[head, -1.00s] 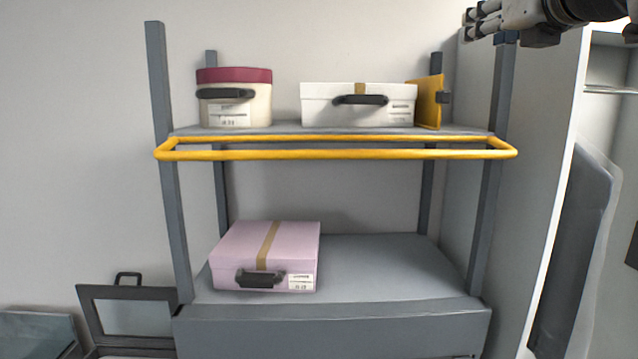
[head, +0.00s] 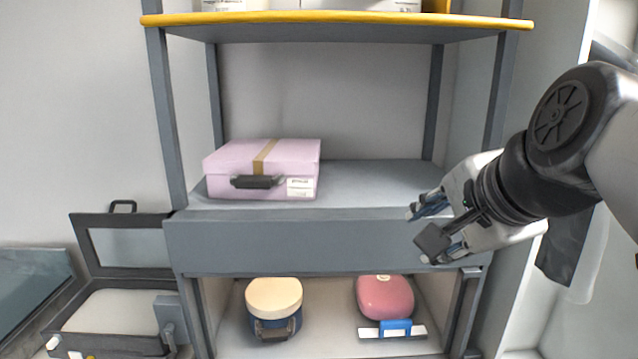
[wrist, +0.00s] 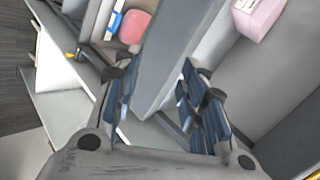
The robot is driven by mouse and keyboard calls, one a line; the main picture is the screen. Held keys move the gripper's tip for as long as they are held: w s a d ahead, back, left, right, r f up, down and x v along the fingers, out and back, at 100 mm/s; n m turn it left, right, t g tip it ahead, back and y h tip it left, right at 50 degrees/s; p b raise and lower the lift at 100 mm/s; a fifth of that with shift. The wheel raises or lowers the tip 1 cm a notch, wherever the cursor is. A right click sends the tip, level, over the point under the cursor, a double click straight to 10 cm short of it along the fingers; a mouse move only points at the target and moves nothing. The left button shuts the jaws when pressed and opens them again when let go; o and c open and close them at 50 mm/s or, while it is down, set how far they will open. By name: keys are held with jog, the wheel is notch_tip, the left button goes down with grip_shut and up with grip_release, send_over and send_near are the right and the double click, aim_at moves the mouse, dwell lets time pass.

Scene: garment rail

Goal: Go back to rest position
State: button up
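My gripper (head: 428,235) is in front of the right side of the shelf unit, near the front edge of the middle shelf in the head view. In the wrist view my gripper (wrist: 155,95) has its two blue-padded fingers spread wide apart, with nothing held between them. The fingers seem clear of the shelf's front panel (head: 300,245), though the exact gap cannot be told.
A lilac box (head: 285,170) sits on the middle shelf. Below are a cream-lidded round box (head: 274,297) and a pink case (head: 385,297) behind a blue-and-white piece (head: 395,328). An open case (head: 110,310) stands at lower left. A yellow rail (head: 340,17) edges the upper shelf.

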jog(key=s+f+n+g+b, duration=0.1)
jog(key=s+f+n+b, duration=0.2)
jog(key=s+f, duration=0.3)
jog(key=s+a+f+n+g+b, duration=0.1)
jog(key=s+f+n, duration=0.5)
jog(key=f, duration=1)
jog(key=s+f+n+g+h+b, duration=0.1)
jog(key=s+f+n+g+b, duration=0.2)
jog(key=f, duration=0.7)
jog(key=s+n+b, duration=0.1)
jog(key=s+n, duration=0.1)
jog(key=s, duration=0.1)
jog(key=shift+a+f+b, duration=0.25)
jog(key=shift+f+b, duration=0.15)
